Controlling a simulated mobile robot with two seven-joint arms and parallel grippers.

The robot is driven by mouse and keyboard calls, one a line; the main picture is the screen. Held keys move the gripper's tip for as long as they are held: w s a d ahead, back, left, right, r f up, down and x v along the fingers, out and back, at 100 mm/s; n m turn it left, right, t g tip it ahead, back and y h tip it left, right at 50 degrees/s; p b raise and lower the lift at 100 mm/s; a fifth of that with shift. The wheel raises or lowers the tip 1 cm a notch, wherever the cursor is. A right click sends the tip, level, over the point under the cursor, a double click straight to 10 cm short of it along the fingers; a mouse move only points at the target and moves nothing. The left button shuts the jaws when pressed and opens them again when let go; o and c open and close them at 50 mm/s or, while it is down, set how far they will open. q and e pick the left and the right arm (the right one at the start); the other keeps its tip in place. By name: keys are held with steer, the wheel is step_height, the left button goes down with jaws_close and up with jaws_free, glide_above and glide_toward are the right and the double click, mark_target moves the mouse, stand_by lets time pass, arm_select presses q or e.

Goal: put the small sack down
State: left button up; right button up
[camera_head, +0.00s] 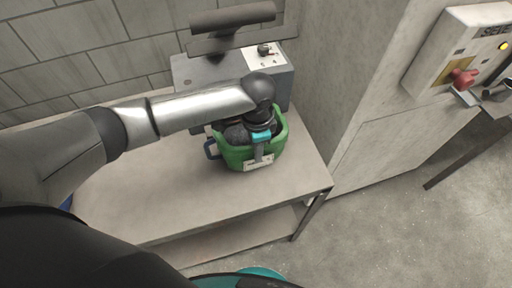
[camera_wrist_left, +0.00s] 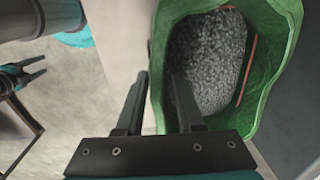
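The small sack (camera_head: 238,155) is a green, open-topped bag with a pale tag on its front. It stands upright over the bench top; I cannot tell whether its base touches. In the left wrist view, the sack (camera_wrist_left: 275,62) holds grey granules. My left gripper (camera_head: 260,135) is at the sack's rim. In the wrist view, the left gripper (camera_wrist_left: 161,74) has its fingers apart, one outside the sack wall and one over the granules, with a gap beside the wall. My right gripper (camera_wrist_left: 40,70) appears small at the left of the wrist view, fingers apart and empty.
The bench (camera_head: 150,210) has bare room left of the sack and in front of it. A grey machine (camera_head: 200,76) with a dial stands close behind the sack. A tall grey cabinet (camera_head: 335,70) rises to the right.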

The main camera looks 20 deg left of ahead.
arm_select(q)
step_height(320, 180, up, 7)
steer(key=shift+s+d+r+p, duration=0.1)
steer(key=shift+r+p, duration=0.05)
steer(key=shift+p, duration=0.5)
stand_by(0.8)
